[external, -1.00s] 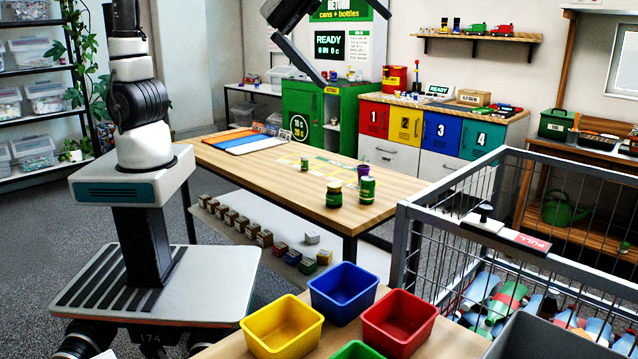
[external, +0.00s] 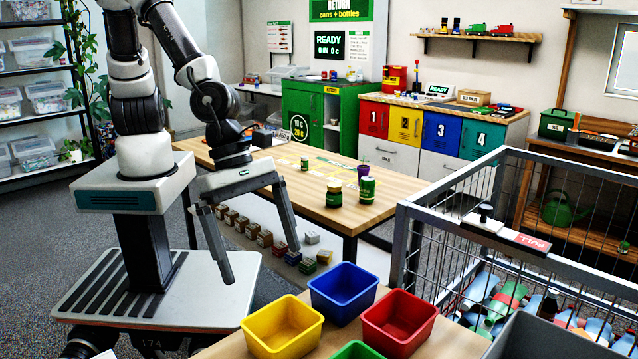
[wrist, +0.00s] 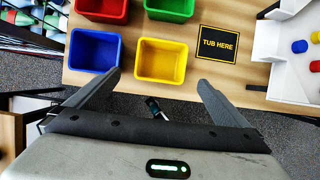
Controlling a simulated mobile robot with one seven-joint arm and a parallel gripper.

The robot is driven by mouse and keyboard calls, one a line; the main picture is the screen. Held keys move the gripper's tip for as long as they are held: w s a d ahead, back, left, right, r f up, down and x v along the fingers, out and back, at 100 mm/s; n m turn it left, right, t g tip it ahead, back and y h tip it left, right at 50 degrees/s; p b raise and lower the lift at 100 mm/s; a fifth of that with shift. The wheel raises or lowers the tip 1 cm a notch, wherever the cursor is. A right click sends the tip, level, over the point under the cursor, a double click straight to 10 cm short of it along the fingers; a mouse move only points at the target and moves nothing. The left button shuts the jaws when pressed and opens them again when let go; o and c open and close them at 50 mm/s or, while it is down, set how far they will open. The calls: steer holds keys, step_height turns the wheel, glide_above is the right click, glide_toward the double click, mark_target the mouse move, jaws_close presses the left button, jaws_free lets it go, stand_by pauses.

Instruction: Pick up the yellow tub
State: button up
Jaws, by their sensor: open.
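The yellow tub (external: 282,328) stands upright on the wooden table at the bottom of the external view, and looks empty. In the wrist view the yellow tub (wrist: 161,61) lies ahead of my fingers, near the table's edge. My gripper (external: 228,245) is open and empty, with its fingers pointing down, to the left of and above the tub in the external view. In the wrist view my gripper (wrist: 152,82) has its two fingers wide apart, with the tub between their lines and not touched.
A blue tub (wrist: 94,50), a red tub (external: 398,322) and a green tub (wrist: 170,8) stand close around the yellow one. A black "TUB HERE" mat (wrist: 217,43) lies on the table beside the yellow tub. A wire cage (external: 520,220) stands to the right.

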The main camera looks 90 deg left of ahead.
mark_target(282, 322)
steer(key=b+x, duration=0.6)
steer(key=x, duration=0.8)
steer(key=shift+d, duration=0.1)
steer(key=shift+r, duration=0.1)
steer(key=c, duration=0.8)
